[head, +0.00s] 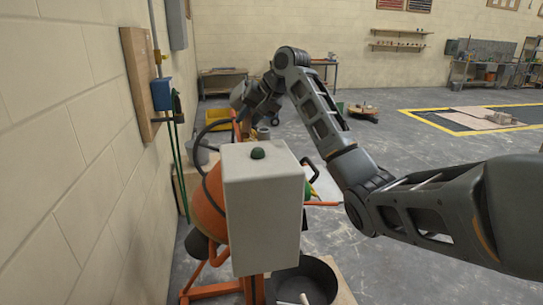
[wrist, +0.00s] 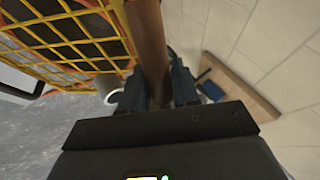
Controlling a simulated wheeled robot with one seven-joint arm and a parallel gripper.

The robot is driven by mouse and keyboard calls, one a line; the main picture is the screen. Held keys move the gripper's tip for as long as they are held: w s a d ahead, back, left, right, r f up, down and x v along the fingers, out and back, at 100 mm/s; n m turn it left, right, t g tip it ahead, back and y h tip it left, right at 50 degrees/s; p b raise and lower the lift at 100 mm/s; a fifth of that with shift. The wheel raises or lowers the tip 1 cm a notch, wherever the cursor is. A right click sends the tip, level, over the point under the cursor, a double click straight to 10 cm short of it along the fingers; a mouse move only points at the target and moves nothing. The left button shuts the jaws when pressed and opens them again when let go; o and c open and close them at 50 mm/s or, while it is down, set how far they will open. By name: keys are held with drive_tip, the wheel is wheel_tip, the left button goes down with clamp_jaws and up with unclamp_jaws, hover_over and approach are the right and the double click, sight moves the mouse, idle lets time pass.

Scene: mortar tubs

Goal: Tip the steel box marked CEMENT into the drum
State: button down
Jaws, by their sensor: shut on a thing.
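My gripper (wrist: 158,88) is shut on a brown, round bar (wrist: 149,40) that runs up out of the wrist view. Whether this bar belongs to the steel box marked CEMENT I cannot tell; no CEMENT marking is readable. The orange mixer drum (head: 207,212) shows in the head view, partly hidden behind a pale control box (head: 262,205). My arm reaches over from the right, and its wrist end is beyond the mixer. A yellow wire grid (wrist: 75,35) fills the upper left of the wrist view, close beside the bar.
A block wall (head: 75,130) runs close along the left, with a wooden board (head: 139,80) and blue box (head: 161,94) on it. A black tub (head: 318,280) stands below the mixer. Open floor (head: 400,150) lies to the right, with a yellow-bordered area beyond.

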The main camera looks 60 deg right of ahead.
drive_tip(key=shift+s+r+t+b, duration=0.2)
drive_tip(key=shift+t+b, duration=0.45)
drive_tip(key=shift+b, duration=1)
drive_tip(key=shift+w+r+t+b, duration=0.1)
drive_tip(key=shift+r+t+b, duration=0.15)
drive_tip(key=shift+t+b, duration=0.9)
drive_tip(key=shift+s+r+t+b, duration=0.15)
drive_tip(key=shift+r+t+b, duration=0.2)
drive_tip(key=shift+b, duration=0.35)
drive_tip(key=shift+s+d+r+t+b, duration=0.1)
drive_tip(key=shift+s+t+b, duration=0.4)
drive_tip(key=shift+s+t, duration=0.3)
drive_tip(key=shift+s+r+m+t+b, duration=0.15)
drive_tip(key=shift+m+t+b, duration=0.15)
drive_tip(key=shift+t+b, duration=0.55)
drive_tip(key=shift+f+t+y+b, duration=0.3)
drive_tip(key=shift+f+t+b, duration=0.5)
drive_tip(key=shift+b, duration=0.65)
drive_tip(key=shift+s+r+t+b, duration=0.25)
drive_tip(key=shift+t+b, duration=0.55)
drive_tip(key=shift+b, duration=0.45)
drive_tip(key=shift+s+r+t+b, duration=0.1)
drive_tip(key=shift+s+t+b, duration=0.15)
drive_tip(key=shift+t+b, duration=0.75)
